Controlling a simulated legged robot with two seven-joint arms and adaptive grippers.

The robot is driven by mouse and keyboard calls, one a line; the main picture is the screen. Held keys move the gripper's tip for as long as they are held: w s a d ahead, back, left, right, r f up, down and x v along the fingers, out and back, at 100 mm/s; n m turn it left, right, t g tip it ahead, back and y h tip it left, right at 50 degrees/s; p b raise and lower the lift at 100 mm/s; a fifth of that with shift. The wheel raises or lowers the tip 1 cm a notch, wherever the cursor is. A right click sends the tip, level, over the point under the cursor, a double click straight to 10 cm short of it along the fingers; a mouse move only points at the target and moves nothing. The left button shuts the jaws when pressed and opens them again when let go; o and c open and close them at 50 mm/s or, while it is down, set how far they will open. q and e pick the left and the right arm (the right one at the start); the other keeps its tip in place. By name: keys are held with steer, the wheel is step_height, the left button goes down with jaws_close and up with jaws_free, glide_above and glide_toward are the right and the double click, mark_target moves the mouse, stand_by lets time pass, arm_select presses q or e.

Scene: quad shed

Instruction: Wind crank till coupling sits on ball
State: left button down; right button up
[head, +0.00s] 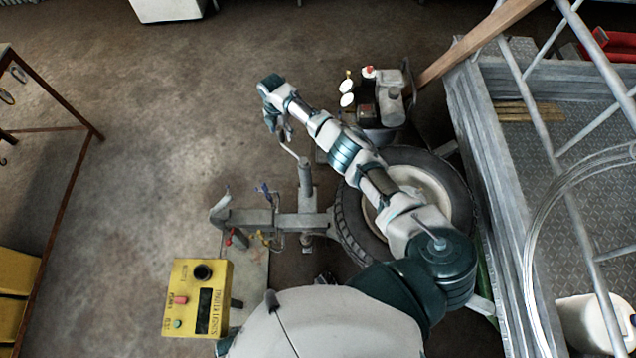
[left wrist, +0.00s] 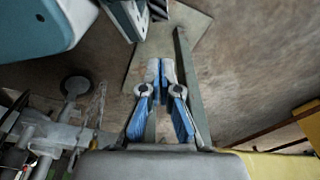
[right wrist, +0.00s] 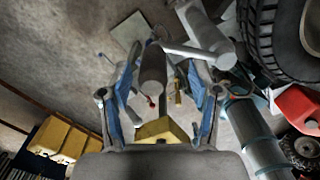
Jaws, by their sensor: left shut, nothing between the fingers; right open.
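The crank (head: 293,153) tops an upright grey jockey post (head: 306,188) on the trailer drawbar (head: 275,217). Its grip (right wrist: 152,70) appears as a dark grey cylinder between the fingers of my right gripper (right wrist: 160,88), which is open around it, with space on both sides. In the head view my right gripper (head: 280,131) is above the crank. The coupling (head: 221,208) is at the drawbar's left end. I cannot make out the ball, or whether the coupling rests on it. My left gripper (left wrist: 160,73) is shut and empty; I cannot make it out in the head view.
A yellow trailer lights box (head: 191,297) is at lower left. A tyre (head: 353,225) lies under my right arm, beside the trailer's metal frame (head: 480,150). Containers (head: 388,98) stand behind the tyre. Yellow bins (head: 15,290) are at far left. The floor left of the drawbar is clear.

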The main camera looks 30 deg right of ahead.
steer(key=r+p, duration=0.1)
steer(key=r, duration=0.1)
steer(key=r+p, duration=0.2)
steer(key=shift+a+r, duration=0.2)
steer(key=shift+r, duration=0.15)
step_height(320, 180, up, 4)
steer(key=p, duration=0.3)
steer(key=shift+f, duration=0.25)
steer(key=shift+r+p, duration=0.4)
steer(key=shift+r, duration=0.15)
steer(key=shift+s, duration=0.1)
arm_select(q)
steer(key=s+a+f, duration=0.2)
steer(key=s, duration=0.5)
steer(key=s+a+f, duration=0.1)
steer(key=s+f, duration=0.1)
steer(key=s, duration=0.5)
steer(key=shift+s+a+f+g, duration=0.2)
steer(key=shift+a+f+g, duration=0.1)
steer(key=shift+a+f, duration=0.1)
steer(key=shift+w, duration=0.15)
